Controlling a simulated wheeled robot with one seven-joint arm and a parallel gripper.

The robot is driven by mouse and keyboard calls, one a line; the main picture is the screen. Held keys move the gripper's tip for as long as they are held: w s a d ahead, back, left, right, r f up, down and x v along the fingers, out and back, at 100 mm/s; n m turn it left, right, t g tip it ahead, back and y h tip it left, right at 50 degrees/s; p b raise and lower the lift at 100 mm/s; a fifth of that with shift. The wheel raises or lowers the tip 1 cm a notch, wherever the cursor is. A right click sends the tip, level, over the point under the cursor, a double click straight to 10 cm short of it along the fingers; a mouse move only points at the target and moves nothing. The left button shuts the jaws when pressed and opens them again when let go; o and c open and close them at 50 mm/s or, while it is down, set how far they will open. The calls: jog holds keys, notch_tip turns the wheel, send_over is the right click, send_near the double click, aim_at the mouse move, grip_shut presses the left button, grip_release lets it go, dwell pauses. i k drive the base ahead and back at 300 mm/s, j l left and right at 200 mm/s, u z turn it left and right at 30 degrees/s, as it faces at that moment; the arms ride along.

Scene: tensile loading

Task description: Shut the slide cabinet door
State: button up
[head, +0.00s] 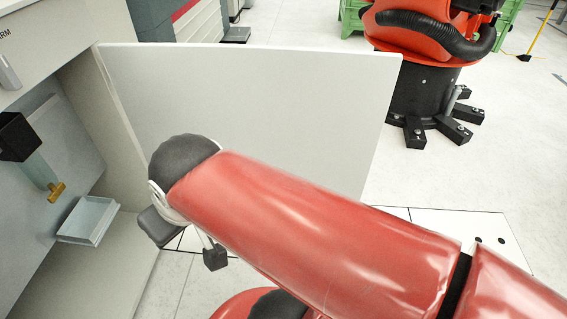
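The white cabinet door (290,95) stands wide open in the head view, a flat panel reaching right from its left edge at the cabinet (120,110). The cabinet's inside shows at left. My red arm crosses in front of the door's lower part, from the lower right to a dark wrist. My gripper (215,258) hangs below this wrist, in front of the door's lower left part, mostly hidden by the arm. Its fingers are not clear, and I cannot tell whether it touches the door. The door's lower middle edge is hidden behind the arm.
Inside the cabinet are a small light tray (88,221) and a dark device (18,137) with a brass-coloured tip. A red robot on a black base (425,105) stands on the floor at back right. Pale floor (520,150) is open right of the door.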

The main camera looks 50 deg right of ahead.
aim_at(318, 115)
jog(key=k+l+u, duration=0.4)
jog(key=k+l, duration=0.2)
jog(key=l, duration=0.15)
jog(key=k+l+u, duration=0.4)
jog(key=k+l, duration=0.15)
jog(key=k, duration=0.15)
jog(key=k+l+u, duration=0.15)
jog(key=l, duration=0.2)
jog(key=k+l+u, duration=0.2)
jog(key=l, duration=0.15)
jog(key=l+u, duration=0.15)
jog(key=l, duration=0.25)
jog(key=k+l+u, duration=0.15)
jog(key=i+l+u, duration=0.15)
jog(key=l+u, duration=0.15)
jog(key=l, duration=0.95)
jog(key=l+u, duration=0.35)
jog(key=l, duration=0.9)
